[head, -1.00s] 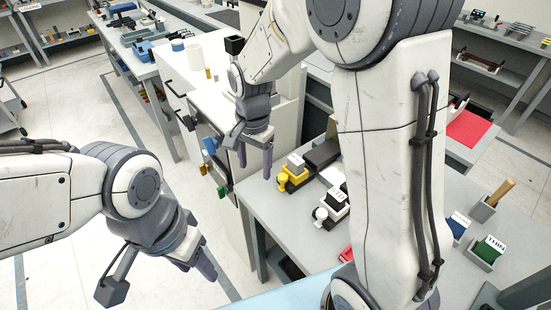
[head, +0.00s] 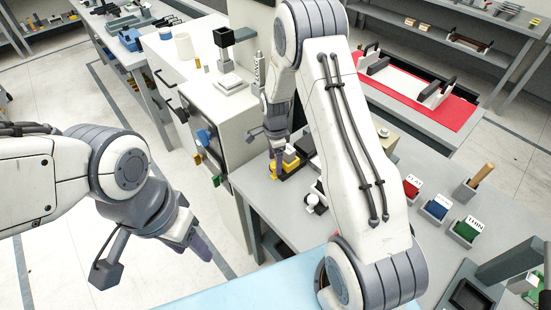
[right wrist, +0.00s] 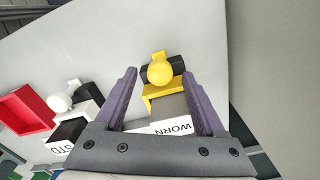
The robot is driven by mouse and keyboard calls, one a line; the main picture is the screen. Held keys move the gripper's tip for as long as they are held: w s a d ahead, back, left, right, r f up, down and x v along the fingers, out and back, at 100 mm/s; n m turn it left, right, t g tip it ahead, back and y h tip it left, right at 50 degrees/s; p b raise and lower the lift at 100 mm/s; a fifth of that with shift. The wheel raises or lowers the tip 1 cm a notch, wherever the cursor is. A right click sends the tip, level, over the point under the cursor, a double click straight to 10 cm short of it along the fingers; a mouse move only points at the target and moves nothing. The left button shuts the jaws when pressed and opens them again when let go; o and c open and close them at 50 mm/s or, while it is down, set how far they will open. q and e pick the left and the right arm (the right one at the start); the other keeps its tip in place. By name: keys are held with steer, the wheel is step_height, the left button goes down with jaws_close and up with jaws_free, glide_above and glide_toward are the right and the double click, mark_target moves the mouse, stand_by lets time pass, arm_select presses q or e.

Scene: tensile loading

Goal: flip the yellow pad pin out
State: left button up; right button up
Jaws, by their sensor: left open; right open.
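The yellow pad holder (head: 287,168) stands on the grey bench, partly hidden behind my right gripper (head: 280,152) in the head view. In the right wrist view its round yellow pin knob (right wrist: 160,72) sits at the far end, ahead of a yellow bracket (right wrist: 162,92) and a label reading WORN (right wrist: 172,127). My right gripper (right wrist: 157,95) is open, its fingers on either side of the yellow holder, with nothing held. Whether the fingertips touch it cannot be told. My left gripper (head: 203,245) is open and empty, away to the left over the floor.
A white-knobbed holder labelled STD (right wrist: 70,125) stands close beside the yellow one, with a red tray (right wrist: 27,108) beyond it. Labelled bins (head: 436,206) sit on the bench at right. A white cabinet (head: 225,110) stands left of the bench.

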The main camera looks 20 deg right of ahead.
steer(key=shift+f, duration=0.4)
jaws_close()
steer(key=shift+w, duration=0.1)
stand_by(1.1)
